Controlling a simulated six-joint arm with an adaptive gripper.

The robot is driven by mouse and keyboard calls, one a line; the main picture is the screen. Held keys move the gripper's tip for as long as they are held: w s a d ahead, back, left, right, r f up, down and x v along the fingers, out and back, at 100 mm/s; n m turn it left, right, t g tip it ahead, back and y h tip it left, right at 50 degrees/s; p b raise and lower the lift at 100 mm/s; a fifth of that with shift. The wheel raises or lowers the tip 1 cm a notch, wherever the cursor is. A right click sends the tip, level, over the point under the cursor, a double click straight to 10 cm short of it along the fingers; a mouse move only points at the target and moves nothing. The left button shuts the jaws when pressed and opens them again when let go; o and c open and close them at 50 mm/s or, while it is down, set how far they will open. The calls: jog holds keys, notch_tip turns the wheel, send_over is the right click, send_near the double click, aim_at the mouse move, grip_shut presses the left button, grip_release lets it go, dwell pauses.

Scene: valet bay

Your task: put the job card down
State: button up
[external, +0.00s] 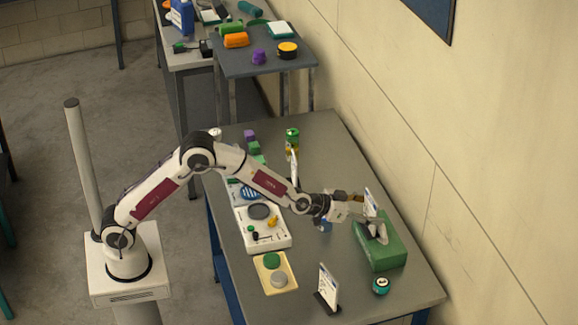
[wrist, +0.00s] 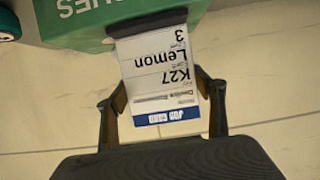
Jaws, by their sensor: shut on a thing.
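The job card (wrist: 160,75) is white with a blue strip and reads "K27 Lemon 3". My gripper (wrist: 162,92) is shut on it, with one finger at each side edge. In the external view the card (external: 371,201) stands tilted in my gripper (external: 360,207), above the green tissue box (external: 392,250). In the wrist view a dark strip (wrist: 150,24) lies at the card's far end, against the green box (wrist: 85,30). I cannot tell whether it belongs to the card or the box.
A yellow tray (external: 275,285) and a white panel (external: 265,238) lie left. The wall is close on the right. Some bare tabletop (external: 420,287) shows at the front right.

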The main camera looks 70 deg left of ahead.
jog(key=shift+f, duration=0.1)
jog(key=o, duration=1.1)
jog(key=shift+v, duration=6.05)
